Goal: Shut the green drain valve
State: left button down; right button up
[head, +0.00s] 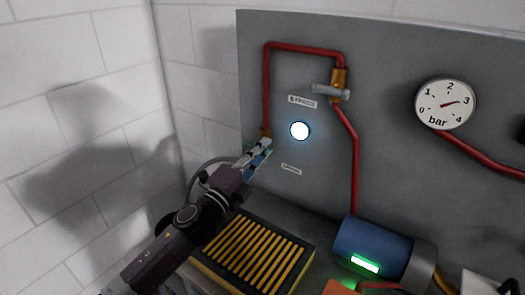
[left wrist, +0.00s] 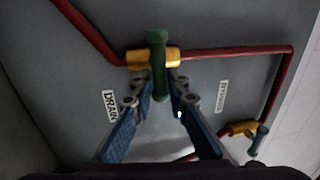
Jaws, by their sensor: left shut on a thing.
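The green drain valve handle (left wrist: 157,42) shows in the left wrist view on a brass body (left wrist: 135,57) in a red pipe. The handle stands crosswise to the pipe there. My left gripper (left wrist: 160,84) has one blue finger on each side of the handle's lower part and is shut on it. In the head view the left gripper (head: 263,150) reaches the panel at the lower end of the red pipe and hides most of the valve. The DRAIN label (left wrist: 109,106) is beside the valve. My right gripper is in neither view.
A bypass valve with a grey handle (head: 331,92) sits higher on the grey panel (head: 400,45). A white round light (head: 299,131) and a gauge (head: 445,104) are on the panel. A yellow-slatted grate (head: 252,255) and blue cylinder (head: 372,246) lie below.

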pick_arm(q)
jog(key=shift+f, duration=0.2)
dwell(0.3)
jog(key=c, duration=2)
grip_release()
jog(key=shift+r, duration=0.1)
jog(key=shift+s, duration=0.1)
jog(key=v, duration=1.2)
